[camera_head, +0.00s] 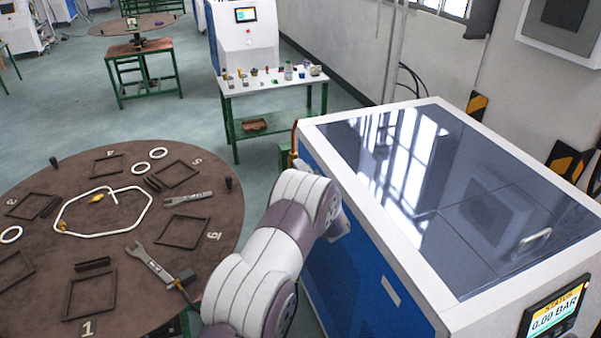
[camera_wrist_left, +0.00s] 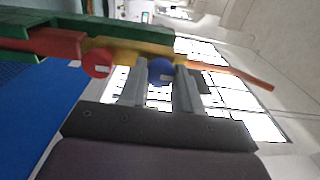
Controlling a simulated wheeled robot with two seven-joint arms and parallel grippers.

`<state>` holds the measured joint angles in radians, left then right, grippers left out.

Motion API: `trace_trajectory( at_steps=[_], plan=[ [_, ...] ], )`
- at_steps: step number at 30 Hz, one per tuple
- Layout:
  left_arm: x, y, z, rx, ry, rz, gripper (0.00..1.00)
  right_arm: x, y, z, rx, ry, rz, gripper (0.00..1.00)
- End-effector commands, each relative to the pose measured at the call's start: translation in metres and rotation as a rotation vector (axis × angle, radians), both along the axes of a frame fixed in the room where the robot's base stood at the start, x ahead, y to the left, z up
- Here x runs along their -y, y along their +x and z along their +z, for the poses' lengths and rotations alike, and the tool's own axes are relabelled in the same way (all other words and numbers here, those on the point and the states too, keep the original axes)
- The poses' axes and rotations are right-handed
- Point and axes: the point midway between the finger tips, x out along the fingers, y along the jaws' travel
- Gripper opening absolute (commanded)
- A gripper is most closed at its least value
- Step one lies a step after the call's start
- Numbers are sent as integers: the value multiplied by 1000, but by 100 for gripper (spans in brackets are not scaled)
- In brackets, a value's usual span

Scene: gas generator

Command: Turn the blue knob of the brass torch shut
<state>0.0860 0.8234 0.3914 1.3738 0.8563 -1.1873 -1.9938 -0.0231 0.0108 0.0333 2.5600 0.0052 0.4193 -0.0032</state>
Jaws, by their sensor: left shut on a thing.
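The brass torch (camera_wrist_left: 135,50) runs across the top of the left wrist view, with a copper-coloured tube (camera_wrist_left: 235,72) at its right end. A blue knob (camera_wrist_left: 160,70) and a red knob (camera_wrist_left: 97,63) sit on its lower side. My left gripper (camera_wrist_left: 160,80) is shut on the blue knob, one finger on each side of it. The red knob is outside the fingers, to the left. In the head view a copper-coloured piece of the torch (camera_head: 294,140) shows beside the blue-and-white machine; my left arm hides the knobs and fingertips there. My right gripper is not in view.
The machine (camera_head: 370,270) with a glossy dark top stands right of my arm. A round brown table (camera_head: 200,235) with frames, rings and wrenches is at left. A white-topped bench (camera_head: 300,90) with small items stands behind. Floor between them is clear.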

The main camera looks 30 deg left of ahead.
Motion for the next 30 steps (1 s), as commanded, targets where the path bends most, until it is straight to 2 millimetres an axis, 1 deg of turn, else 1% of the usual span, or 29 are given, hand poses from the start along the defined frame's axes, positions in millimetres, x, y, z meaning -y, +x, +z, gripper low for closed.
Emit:
trace_trajectory(
  at_steps=[9, 10, 11, 12, 20, 23, 26, 30],
  plan=[
    [0, 0, -1, -1, 0, 0, 2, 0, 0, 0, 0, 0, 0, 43],
    [0, 0, -1, -1, 0, 0, 43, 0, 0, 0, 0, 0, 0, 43],
    [0, 0, -1, -1, 0, 0, 52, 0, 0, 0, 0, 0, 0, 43],
    [0, 0, -1, -1, 0, 0, 58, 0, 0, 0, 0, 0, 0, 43],
    [0, 0, -1, -1, -1, 0, 58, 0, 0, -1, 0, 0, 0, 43],
    [5, -4, -2, 0, 0, 0, 58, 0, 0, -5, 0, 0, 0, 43],
    [19, -15, -5, -1, 0, -3, 58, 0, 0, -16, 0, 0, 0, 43],
    [48, -39, -6, 1, -1, -4, 58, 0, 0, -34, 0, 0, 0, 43]
  ],
)
